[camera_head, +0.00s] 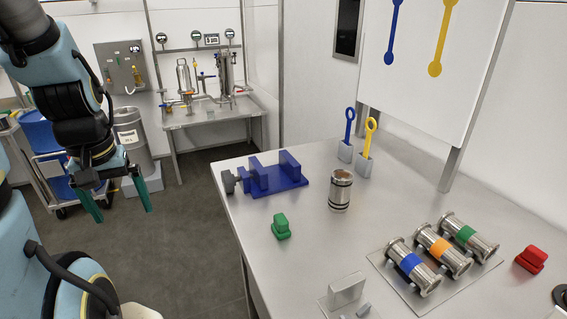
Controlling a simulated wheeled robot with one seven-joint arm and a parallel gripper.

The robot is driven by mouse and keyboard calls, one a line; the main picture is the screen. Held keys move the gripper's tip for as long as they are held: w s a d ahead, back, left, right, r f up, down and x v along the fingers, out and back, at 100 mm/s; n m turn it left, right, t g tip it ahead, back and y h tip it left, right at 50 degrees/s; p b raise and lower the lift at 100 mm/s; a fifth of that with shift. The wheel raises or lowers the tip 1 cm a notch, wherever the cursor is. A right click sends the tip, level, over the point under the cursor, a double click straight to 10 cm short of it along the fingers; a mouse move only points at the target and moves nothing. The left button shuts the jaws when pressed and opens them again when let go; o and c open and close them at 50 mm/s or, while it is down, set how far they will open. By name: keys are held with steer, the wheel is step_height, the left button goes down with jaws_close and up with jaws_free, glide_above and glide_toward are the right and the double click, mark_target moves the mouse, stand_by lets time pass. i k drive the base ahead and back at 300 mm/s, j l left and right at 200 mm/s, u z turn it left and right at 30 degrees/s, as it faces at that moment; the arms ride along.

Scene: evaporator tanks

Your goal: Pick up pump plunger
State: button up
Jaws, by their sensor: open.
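A short steel cylinder with dark rings and a brownish top, which looks like the pump plunger (341,188), stands upright on the steel table (305,235), right of the blue vise. My gripper (122,215) has green fingers spread apart and is empty. It hangs over the floor at the left, well away from the table and the plunger. Nothing hides the plunger.
A blue vise (275,176) and a green block (281,227) stand left of the plunger. Blue and yellow tools (368,140) stand in holders behind it. Several parts, including banded steel cylinders (435,250) on a plate, and a red block (531,260) lie right.

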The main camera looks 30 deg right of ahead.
mark_target(341, 180)
steer(key=i+j+z, duration=0.1)
steer(key=z, duration=0.25)
steer(key=i+j+z, duration=0.2)
steer(key=z, duration=0.15)
steer(key=i+j+z, duration=0.25)
steer(key=z, duration=0.15)
steer(key=i, duration=0.05)
